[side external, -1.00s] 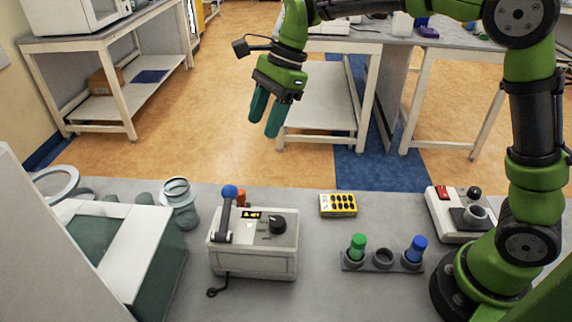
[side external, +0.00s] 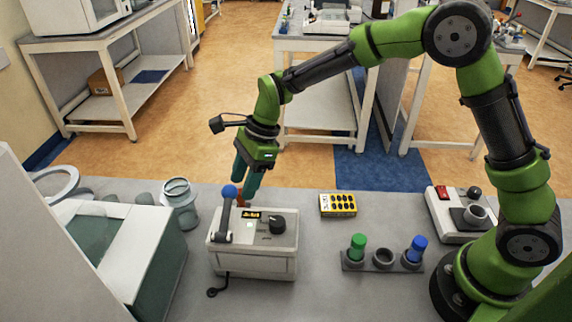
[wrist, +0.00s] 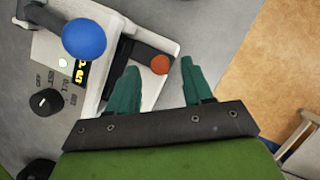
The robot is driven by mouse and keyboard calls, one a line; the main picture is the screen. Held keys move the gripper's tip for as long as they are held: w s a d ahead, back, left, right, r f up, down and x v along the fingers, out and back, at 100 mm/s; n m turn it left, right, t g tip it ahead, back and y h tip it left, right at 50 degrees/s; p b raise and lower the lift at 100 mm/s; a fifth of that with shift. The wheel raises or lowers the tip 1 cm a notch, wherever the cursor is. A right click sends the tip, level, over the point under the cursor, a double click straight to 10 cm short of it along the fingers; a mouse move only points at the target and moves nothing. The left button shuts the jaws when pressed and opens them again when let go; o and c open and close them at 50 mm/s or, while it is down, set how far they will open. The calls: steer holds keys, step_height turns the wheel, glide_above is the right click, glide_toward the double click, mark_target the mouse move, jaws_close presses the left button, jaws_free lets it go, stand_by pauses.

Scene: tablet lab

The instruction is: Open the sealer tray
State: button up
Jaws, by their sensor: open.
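The sealer (side external: 254,252) is a pale box on the bench, with a blue-balled lever (side external: 229,192) and a black dial (side external: 277,225) on top. Its small orange-red knob (wrist: 160,64) shows at the sealer's far side, at the end of a dark strip (wrist: 150,52) in the pale body. I take this to be the tray's handle. How far the tray is out cannot be told. My gripper (side external: 245,193) points down behind the sealer, its teal fingers apart and empty. In the wrist view the knob appears between the fingertips; contact is not visible.
The blue ball (wrist: 84,39) stands tall beside the gripper's path. A yellow keypad (side external: 338,204) and a rack with green (side external: 357,246) and blue (side external: 415,250) vials lie to the right. A white-and-green machine (side external: 140,250) is at left. Bench between sealer and keypad is clear.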

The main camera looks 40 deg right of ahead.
steer(key=shift+x, duration=1)
jaws_close()
